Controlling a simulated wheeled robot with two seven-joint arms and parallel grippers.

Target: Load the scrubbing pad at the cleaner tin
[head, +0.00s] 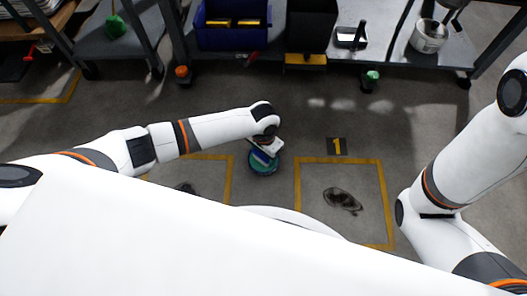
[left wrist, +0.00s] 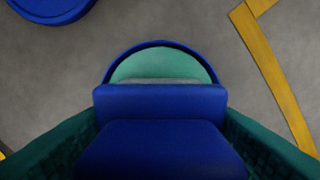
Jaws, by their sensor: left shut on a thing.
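My left gripper (head: 267,148) points down over the floor, its green fingers on both sides of a blue block, which I take to be the scrubbing pad (left wrist: 160,135). The gripper is shut on it. A round blue-rimmed tin with teal contents (left wrist: 160,66), which looks like the cleaner tin, sits on the floor just beyond and partly under the pad. The tin also shows below the gripper in the head view (head: 263,168). A pale strip shows along the pad's far edge; whether it touches the teal contents I cannot tell. My right gripper is out of view.
A round blue disc (left wrist: 52,5) lies at the wrist view's top left. Yellow floor lines (head: 297,200) frame an area with a dark stain (head: 342,200). A shelf with a blue bin (head: 232,35) and a white bucket (head: 428,37) stands behind. The floor between is mostly clear.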

